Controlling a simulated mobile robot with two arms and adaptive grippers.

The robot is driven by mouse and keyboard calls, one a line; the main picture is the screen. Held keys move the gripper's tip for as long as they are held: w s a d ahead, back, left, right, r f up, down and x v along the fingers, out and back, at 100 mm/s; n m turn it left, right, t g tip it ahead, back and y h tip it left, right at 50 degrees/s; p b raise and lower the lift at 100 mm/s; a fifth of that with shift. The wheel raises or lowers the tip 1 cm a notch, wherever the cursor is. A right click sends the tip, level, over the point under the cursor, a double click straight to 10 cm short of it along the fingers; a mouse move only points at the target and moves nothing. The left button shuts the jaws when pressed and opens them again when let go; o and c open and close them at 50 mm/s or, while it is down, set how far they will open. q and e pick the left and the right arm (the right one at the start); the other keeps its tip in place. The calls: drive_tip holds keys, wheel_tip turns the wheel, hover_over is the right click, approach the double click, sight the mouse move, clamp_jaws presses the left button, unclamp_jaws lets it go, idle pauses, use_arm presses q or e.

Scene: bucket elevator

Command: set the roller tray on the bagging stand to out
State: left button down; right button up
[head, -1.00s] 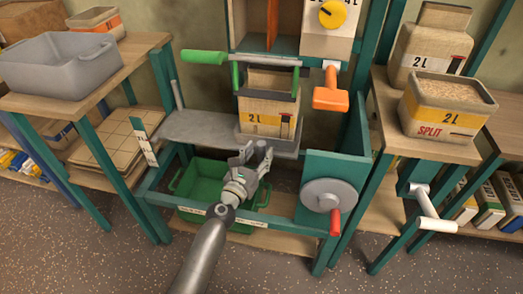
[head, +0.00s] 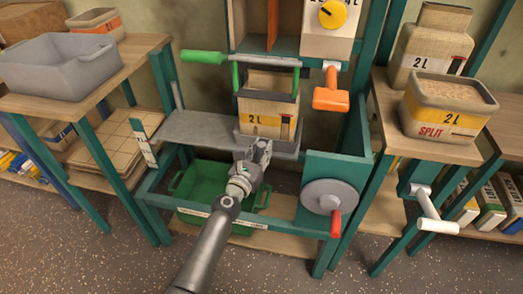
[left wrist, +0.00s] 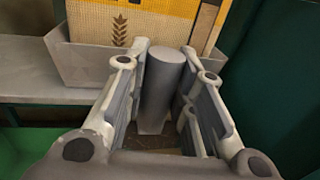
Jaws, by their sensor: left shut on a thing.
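The roller tray (head: 285,147) is a grey tray on the green bagging stand (head: 335,168). A tan bag marked 2L (head: 262,125) stands upright in it under a green-armed frame. In the left wrist view the tray's grey lip (left wrist: 85,68) shows in front of the bag. My left gripper (head: 260,152) is at the tray's front edge, shut on an upright grey cylindrical handle (left wrist: 165,80). The gripper mostly hides this handle in the head view. My right gripper is not in view.
A grey flat shelf (head: 195,132) lies left of the tray. A green crate (head: 190,190) stands below. A grey disc with a red handle (head: 328,197) is at the right, and an orange handle (head: 331,97) hangs above. Side tables flank the stand.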

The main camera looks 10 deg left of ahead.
sight(247, 137)
use_arm(q)
drive_tip(key=shift+a, duration=0.1)
drive_tip(key=a, duration=0.6)
drive_tip(key=shift+w+a+f+b, duration=0.1)
drive_tip(key=shift+a+b, duration=0.25)
drive_tip(key=shift+b, duration=0.05)
drive_tip(key=a+b, duration=0.4)
drive_tip(key=a, duration=1.9)
drive_tip(key=shift+w+a+b, duration=0.25)
drive_tip(key=shift+w+b, duration=0.05)
drive_tip(key=shift+w, duration=0.1)
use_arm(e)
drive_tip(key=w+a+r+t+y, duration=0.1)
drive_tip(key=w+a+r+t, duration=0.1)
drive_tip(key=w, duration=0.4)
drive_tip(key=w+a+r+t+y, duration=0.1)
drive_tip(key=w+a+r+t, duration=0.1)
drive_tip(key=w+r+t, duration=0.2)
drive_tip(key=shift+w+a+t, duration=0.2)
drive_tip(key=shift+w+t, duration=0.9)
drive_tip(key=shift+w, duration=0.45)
use_arm(q)
drive_tip(key=c, duration=1.5)
unclamp_jaws()
drive_tip(key=shift+a, duration=0.1)
drive_tip(key=o, duration=0.3)
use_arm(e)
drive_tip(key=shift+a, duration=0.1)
